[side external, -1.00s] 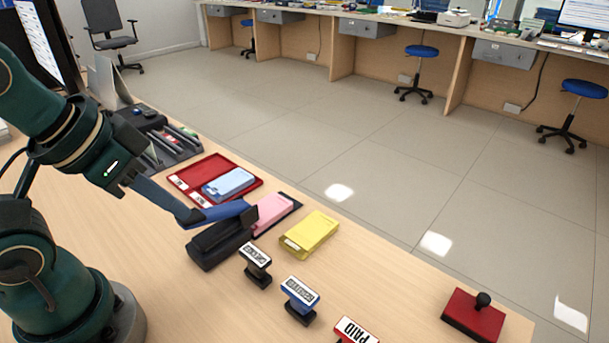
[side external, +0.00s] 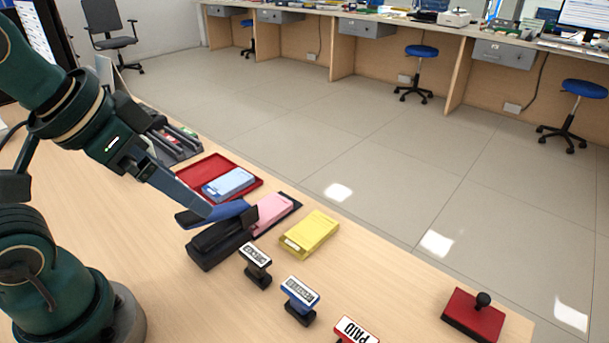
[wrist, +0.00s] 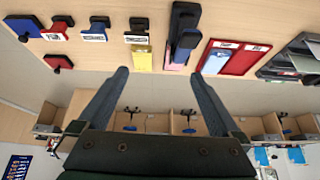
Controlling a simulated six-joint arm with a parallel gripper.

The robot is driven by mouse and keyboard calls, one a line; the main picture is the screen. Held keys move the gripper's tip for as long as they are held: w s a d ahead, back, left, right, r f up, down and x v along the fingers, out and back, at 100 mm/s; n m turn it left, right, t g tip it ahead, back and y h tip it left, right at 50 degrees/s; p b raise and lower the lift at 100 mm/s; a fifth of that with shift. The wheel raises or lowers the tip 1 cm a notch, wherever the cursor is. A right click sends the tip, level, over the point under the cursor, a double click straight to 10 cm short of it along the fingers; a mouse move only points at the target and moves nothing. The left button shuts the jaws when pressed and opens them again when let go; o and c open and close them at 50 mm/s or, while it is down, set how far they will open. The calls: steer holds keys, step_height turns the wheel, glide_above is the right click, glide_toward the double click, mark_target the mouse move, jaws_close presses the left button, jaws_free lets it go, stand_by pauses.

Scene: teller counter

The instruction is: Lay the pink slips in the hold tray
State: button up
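A red tray (side external: 176,183) with two white labels holds a blue slip stack (side external: 229,183). The labels are too small to read, so I cannot tell which tray is the hold tray. My gripper (side external: 206,211) hovers near the stapler in the side view. In the wrist view my gripper (wrist: 160,75) has its fingers wide apart with nothing between them.
A yellow slip stack (side external: 310,233) lies right of the pink slips. Several stamps, including a blue one (side external: 300,299), stand in front. A red stamp pad (side external: 473,314) lies at right. A dark organizer (side external: 172,146) stands behind the red tray. The counter's far edge is close behind the trays.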

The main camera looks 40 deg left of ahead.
steer(key=w+r+g, duration=0.1)
steer(key=w+r, duration=0.2)
steer(key=w, duration=0.4)
steer(key=g, duration=0.5)
glide_above(273, 203)
step_height(273, 203, down, 14)
steer(key=shift+w+d+f, duration=0.1)
steer(key=shift+w+f, duration=0.05)
steer(key=shift+f, duration=0.4)
steer(key=shift+f, duration=0.1)
steer(key=shift+f, duration=2.45)
